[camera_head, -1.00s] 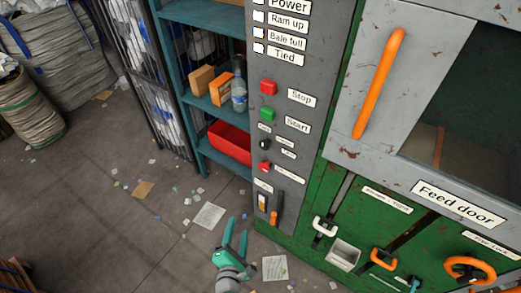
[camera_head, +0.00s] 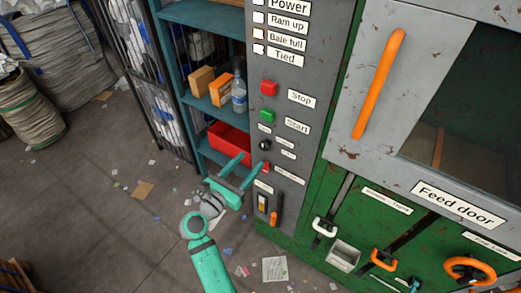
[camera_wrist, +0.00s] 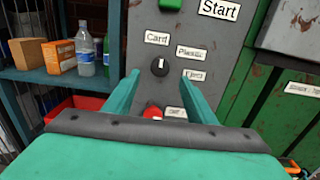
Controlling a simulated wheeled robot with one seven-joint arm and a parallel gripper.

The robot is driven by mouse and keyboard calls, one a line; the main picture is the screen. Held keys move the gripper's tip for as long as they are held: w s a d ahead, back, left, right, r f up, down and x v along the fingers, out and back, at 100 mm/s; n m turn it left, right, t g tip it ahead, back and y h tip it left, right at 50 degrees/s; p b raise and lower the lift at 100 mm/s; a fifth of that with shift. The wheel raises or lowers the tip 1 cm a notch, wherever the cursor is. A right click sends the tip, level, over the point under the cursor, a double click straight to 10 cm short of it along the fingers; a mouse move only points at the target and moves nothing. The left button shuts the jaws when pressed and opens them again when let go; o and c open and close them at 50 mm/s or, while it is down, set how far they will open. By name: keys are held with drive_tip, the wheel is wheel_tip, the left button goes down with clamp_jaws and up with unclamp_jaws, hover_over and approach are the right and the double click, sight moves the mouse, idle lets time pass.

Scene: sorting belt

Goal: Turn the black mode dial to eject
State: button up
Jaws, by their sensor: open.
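The black mode dial (camera_wrist: 159,66) shows in the wrist view on the grey control panel, with a white mark on its face that looks roughly upright. Its labels are Card (camera_wrist: 156,38) above, Plastic (camera_wrist: 190,53) at upper right and Eject (camera_wrist: 194,75) at right. In the head view the dial (camera_head: 265,145) is small, just past my fingertips. My gripper (camera_wrist: 160,77) is open and empty, one finger each side of the dial in the wrist view. It also shows in the head view (camera_head: 252,162). I cannot tell whether it touches the panel.
A red control (camera_wrist: 153,112) sits below the dial, and the green Start button (camera_head: 267,116) and red Stop button (camera_head: 269,88) above it. Left of the panel, a shelf (camera_head: 200,98) holds boxes, a bottle and a red bin (camera_head: 229,143). Orange handles stand out at right.

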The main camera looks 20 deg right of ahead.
sight(263, 148)
drive_tip(key=x, duration=0.7)
drive_tip(key=shift+w+d, duration=0.2)
drive_tip(key=shift+d, duration=0.15)
drive_tip(key=c, duration=1)
